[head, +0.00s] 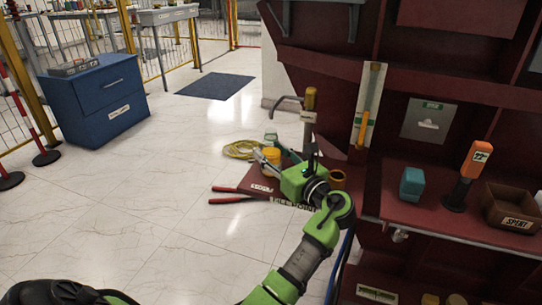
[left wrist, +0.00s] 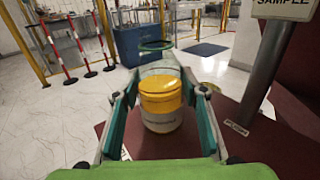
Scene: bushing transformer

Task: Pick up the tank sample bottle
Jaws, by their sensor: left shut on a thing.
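The bottle with a yellow lid and a pale lower body (left wrist: 161,108) stands upright between the fingers of my left gripper (left wrist: 160,88) in the left wrist view. Its label is too blurred to read. My left gripper is shut on it, with one green-lined finger along each side. In the head view the yellow bottle (head: 270,156) shows at the dark red ledge, left of the cabinet, with my left gripper (head: 275,153) around it. The finger contact is partly hidden there. My right gripper is in neither view.
Behind the bottle is a clear vessel with a green ring (left wrist: 155,46). A post with a SAMPLE sign (left wrist: 284,8) stands close on the right. Red handles (head: 226,195) stick out left of the ledge. A yellow coil (head: 241,149) lies on the floor.

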